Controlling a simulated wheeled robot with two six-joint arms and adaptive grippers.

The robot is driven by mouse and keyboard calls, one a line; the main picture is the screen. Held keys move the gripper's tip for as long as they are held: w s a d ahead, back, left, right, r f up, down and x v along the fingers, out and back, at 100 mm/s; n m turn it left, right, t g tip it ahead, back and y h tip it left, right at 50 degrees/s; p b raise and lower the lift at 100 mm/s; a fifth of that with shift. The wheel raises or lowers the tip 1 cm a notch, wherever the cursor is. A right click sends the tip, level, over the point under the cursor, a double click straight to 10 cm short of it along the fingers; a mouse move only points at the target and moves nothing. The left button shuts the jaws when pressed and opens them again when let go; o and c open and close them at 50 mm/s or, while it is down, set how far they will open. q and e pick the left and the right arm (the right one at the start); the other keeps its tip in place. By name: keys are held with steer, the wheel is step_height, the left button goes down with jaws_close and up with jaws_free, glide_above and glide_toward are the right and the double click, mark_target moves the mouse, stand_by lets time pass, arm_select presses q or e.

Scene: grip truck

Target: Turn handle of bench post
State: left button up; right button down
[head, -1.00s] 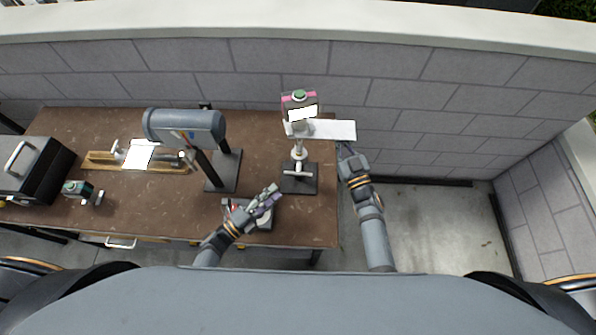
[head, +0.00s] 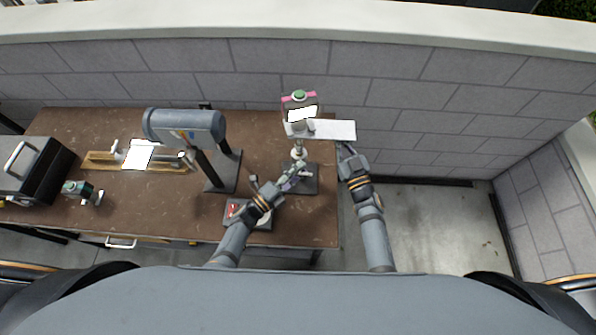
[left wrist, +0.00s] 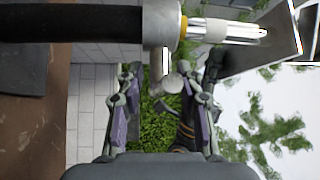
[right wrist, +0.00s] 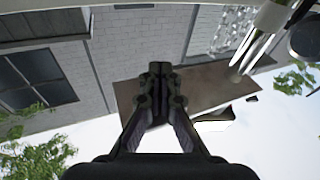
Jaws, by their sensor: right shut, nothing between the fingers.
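The bench post (head: 299,150) stands on a black base at the table's right end, with a pink-and-green top and a white plate (head: 333,129) reaching right. Its small pale handle sits low on the post, partly covered by my left gripper (head: 292,178). In the left wrist view the post lies across the top, and the handle's round end (left wrist: 173,84) shows between the spread fingers (left wrist: 163,105); I cannot tell whether they touch it. My right gripper (head: 346,150) is shut and empty by the plate's right end; its closed fingers also show in the right wrist view (right wrist: 160,78).
The brown table (head: 120,215) carries a grey cylinder on a stand (head: 186,128) left of the post. A small device with a lever (head: 236,210) sits near my left forearm. A black box (head: 38,172) is far left. A block wall runs behind.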

arm_select(q)
jaws_close()
steer(key=shift+s+m+g, duration=0.15)
steer(key=shift+m+g, duration=0.25)
stand_by(0.4)
steer(key=shift+m+g+y, duration=0.4)
steer(key=shift+m+y, duration=0.3)
steer(key=shift+y, duration=0.1)
steer(key=shift+f+m+g+y, duration=0.1)
steer(key=shift+m+g+y, duration=0.5)
steer(key=shift+m+y, duration=0.2)
steer(key=shift+o, duration=1.4)
jaws_free()
steer(key=v, duration=1.1)
steer(key=shift+s+a, duration=0.25)
steer(key=shift+a, duration=0.05)
